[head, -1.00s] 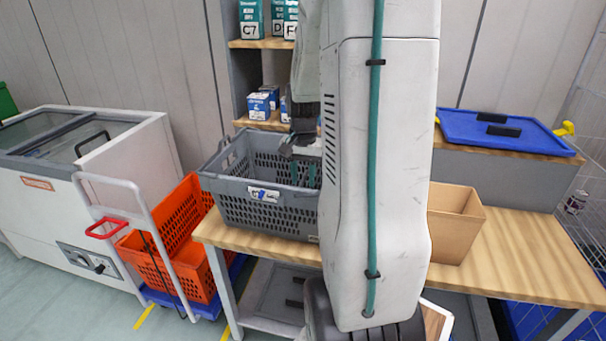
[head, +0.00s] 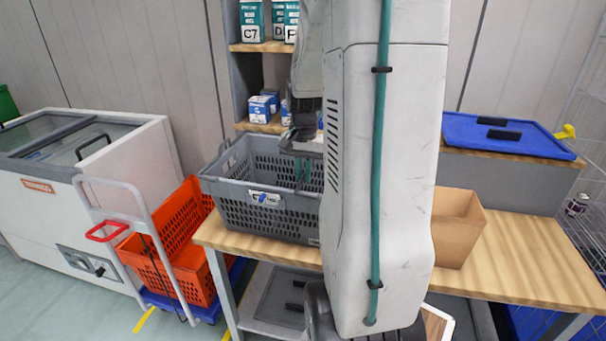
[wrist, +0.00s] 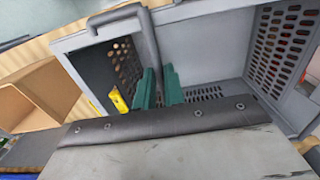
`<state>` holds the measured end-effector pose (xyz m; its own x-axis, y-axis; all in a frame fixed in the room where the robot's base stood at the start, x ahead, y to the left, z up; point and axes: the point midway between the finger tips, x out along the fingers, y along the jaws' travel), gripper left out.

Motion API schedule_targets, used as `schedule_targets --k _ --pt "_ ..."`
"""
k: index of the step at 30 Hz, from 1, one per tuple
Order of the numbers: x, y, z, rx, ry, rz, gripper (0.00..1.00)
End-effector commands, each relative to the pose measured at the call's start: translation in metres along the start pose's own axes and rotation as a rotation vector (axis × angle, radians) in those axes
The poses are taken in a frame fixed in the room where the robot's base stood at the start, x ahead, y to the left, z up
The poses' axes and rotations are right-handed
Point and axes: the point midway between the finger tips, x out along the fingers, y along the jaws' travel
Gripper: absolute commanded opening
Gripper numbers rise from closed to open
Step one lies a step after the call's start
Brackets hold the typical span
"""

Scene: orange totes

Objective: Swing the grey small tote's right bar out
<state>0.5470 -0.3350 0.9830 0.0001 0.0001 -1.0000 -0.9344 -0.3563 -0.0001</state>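The grey small tote (head: 268,218) stands on the wooden table in the head view, its front wall carrying a white label. My arm covers its right end there. In the wrist view its grey wall (wrist: 205,40) and the grey right bar (wrist: 146,38) show, the bar bent near the end that faces the brown box. My gripper (head: 304,172) is over the tote's inside, its teal fingers pointing down. In the wrist view the fingers (wrist: 160,88) stand a small gap apart, just below the bar's lower visible end. I cannot tell whether they touch the bar.
A brown box (head: 456,228) stands right of the tote, also seen in the wrist view (wrist: 45,92). A blue lid (head: 508,134) lies on a raised shelf at right. An orange crate (head: 175,255) is on a trolley at left. Small blue-white boxes (head: 262,107) sit on a shelf behind.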

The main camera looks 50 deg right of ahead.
Motion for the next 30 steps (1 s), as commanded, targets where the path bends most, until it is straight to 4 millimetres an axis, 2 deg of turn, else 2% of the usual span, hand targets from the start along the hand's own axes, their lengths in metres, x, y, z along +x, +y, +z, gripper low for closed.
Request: schedule_targets --k 6,17,25,30 --pt "-0.016 0.005 -0.001 0.002 0.002 0.0 0.06" --pt "-0.019 0.007 0.0 0.001 0.0 0.0 0.06" --pt "-0.033 0.019 0.0 0.002 0.001 0.0 0.07" --pt "-0.034 0.02 0.0 0.001 -0.001 0.001 0.07"
